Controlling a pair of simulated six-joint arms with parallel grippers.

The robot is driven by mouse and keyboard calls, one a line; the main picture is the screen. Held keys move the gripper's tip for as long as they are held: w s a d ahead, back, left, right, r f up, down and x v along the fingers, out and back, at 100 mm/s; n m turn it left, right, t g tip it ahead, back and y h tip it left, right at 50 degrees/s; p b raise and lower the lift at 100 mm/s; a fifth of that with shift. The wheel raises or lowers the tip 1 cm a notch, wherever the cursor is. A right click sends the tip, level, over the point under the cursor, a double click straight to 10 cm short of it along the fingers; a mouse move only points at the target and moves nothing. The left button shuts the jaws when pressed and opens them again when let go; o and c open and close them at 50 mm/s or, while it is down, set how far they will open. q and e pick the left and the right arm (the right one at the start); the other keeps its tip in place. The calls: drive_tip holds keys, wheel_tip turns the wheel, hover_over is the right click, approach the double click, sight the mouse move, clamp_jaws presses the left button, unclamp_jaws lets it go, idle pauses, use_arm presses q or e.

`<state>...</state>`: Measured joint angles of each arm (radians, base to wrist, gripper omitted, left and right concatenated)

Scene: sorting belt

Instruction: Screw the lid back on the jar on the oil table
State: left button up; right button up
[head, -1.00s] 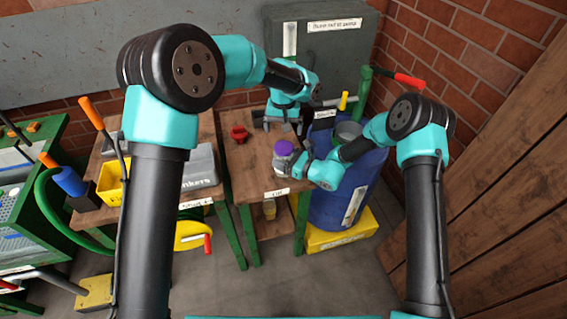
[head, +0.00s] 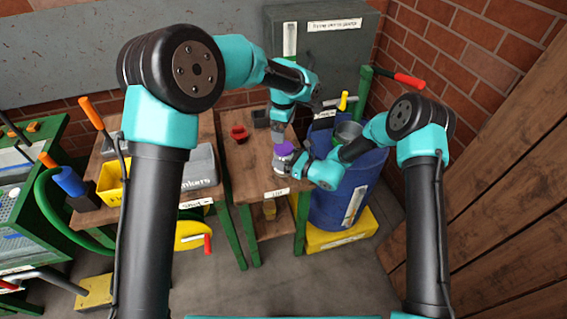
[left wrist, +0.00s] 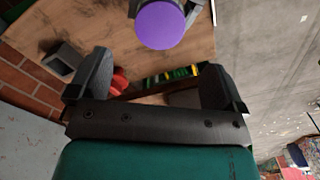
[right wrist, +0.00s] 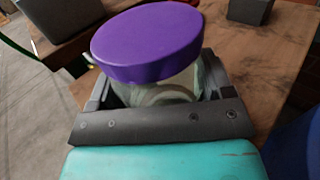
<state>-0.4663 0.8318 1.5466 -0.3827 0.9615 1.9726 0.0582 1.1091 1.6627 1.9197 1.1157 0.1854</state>
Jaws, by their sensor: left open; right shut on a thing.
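The jar (right wrist: 165,90) is clear glass and stands at the right front of the oil table (head: 245,170). A purple lid (right wrist: 148,42) rests on its top; I cannot tell whether it is threaded on. The lid also shows in the head view (head: 283,149) and at the top of the left wrist view (left wrist: 160,24). My right gripper (right wrist: 155,88) is shut on the jar's body from the right. My left gripper (head: 279,139) is open and empty, pointing down close above the lid. In the left wrist view, the lid lies outside the space between its fingers.
A red object (head: 240,132) and a small dark box (head: 261,118) stand farther back on the table. A blue barrel (head: 345,190) stands directly right of the table. A second table with a grey toolbox (head: 199,167) is at left. The table's left front is clear.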

sight(284, 147)
use_arm(q)
drive_tip(key=shift+n, duration=1.1)
drive_tip(key=shift+f, duration=4)
drive_tip(key=c, duration=1)
